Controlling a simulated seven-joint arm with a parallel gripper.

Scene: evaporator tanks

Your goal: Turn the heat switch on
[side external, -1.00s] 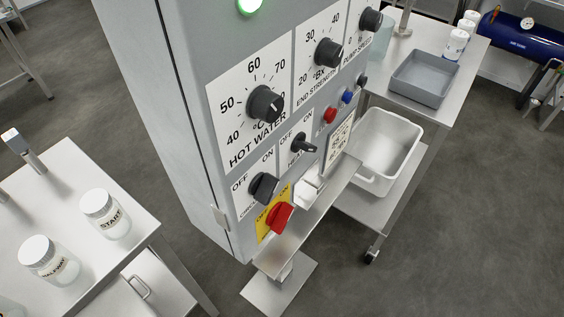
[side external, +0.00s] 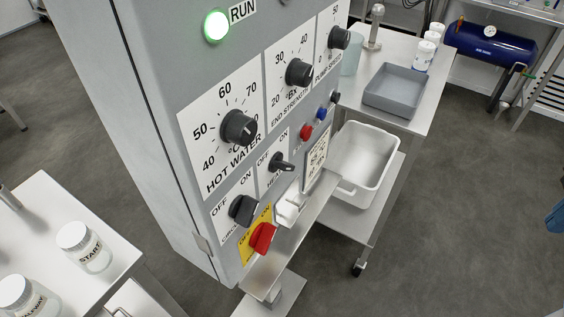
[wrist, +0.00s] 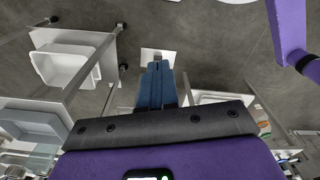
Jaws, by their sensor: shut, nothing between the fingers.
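The heat switch (side external: 281,163) is a black knob on a white plate in the middle of the grey panel (side external: 160,110) in the side external view. OFF is at its left and ON at its upper right. Its label is only partly readable, and its handle points right, slightly downward. My gripper (wrist: 158,66) shows in the wrist view as blue fingers pressed together, with nothing between them. They point down over the floor near a small pale plate (wrist: 151,54). The switch cannot be made out in the wrist view, and the gripper is apart from anything I can identify.
A black circulation knob (side external: 241,209) and a red knob (side external: 262,238) sit below the heat switch. A steel shelf (side external: 290,240) juts out beneath. A trolley with a grey tray (side external: 394,91) and white tub (side external: 366,155) stands right. A blue shape (side external: 556,217) shows at the right edge.

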